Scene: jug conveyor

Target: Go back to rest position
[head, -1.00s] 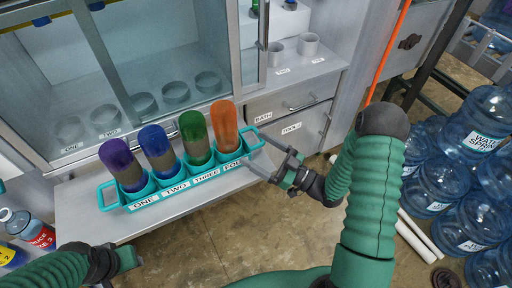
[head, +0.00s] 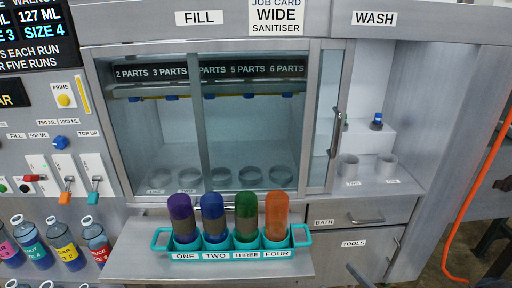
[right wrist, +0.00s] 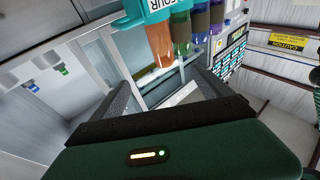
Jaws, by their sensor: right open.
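A teal carrier (head: 160,240) with slots labelled ONE to FOUR stands on the grey shelf (head: 135,262). It holds four upright bottles: purple (head: 180,210), blue (head: 212,210), green (head: 246,208) and orange (head: 277,208). In the right wrist view the carrier (right wrist: 140,17) and the orange bottle (right wrist: 160,45) show beyond my right gripper (right wrist: 155,85). Its two dark fingers are apart with nothing held between them. In the head view only a dark finger-like piece, perhaps of this gripper, shows at the bottom edge. My left gripper is out of the head view.
Behind the shelf is a glass-fronted FILL cabinet (head: 205,130) with several round holders. The WASH bay (head: 375,150) is to its right, above BATH and TOOLS drawers. Coloured bottles (head: 65,245) stand at lower left. An orange hose (head: 470,210) hangs at right.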

